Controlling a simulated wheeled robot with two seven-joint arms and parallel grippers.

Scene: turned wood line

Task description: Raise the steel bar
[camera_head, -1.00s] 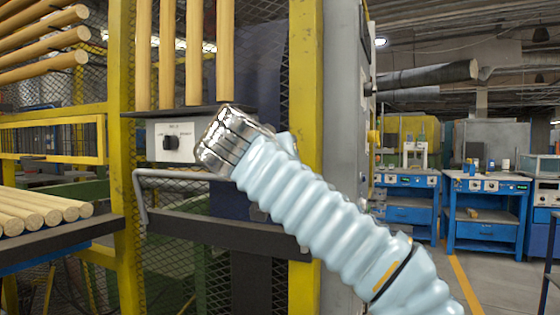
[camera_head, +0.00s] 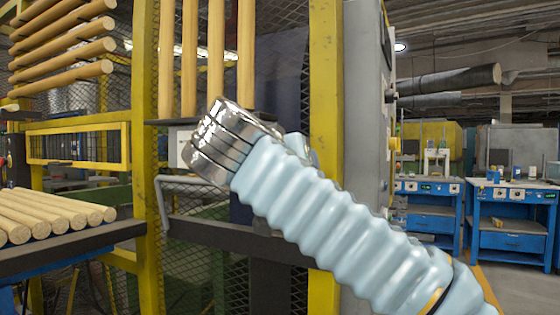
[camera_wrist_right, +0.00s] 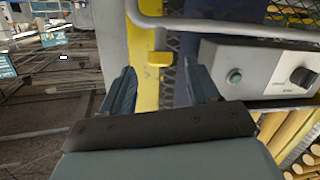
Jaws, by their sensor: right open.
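The steel bar (camera_head: 192,180) is a grey bent tube on the front of the yellow-framed machine, below the control box. Its right part is hidden behind my right wrist in the head view. In the right wrist view the bar (camera_wrist_right: 235,28) runs across the top, beyond the fingertips. My right gripper (camera_wrist_right: 160,82) is open and empty, with its two dark fingers apart. It is apart from the bar; a yellow piece (camera_wrist_right: 160,58) shows beyond the gap. In the head view my right arm hides the fingers. My left gripper is not in view.
The control box (camera_wrist_right: 265,75) has a green button and a black knob. Yellow posts (camera_head: 151,200) and mesh frame the machine. Wooden rods (camera_head: 45,215) lie on a rack at left, and others (camera_head: 217,60) stand above the box. Blue workbenches (camera_head: 510,225) stand at right, behind open floor.

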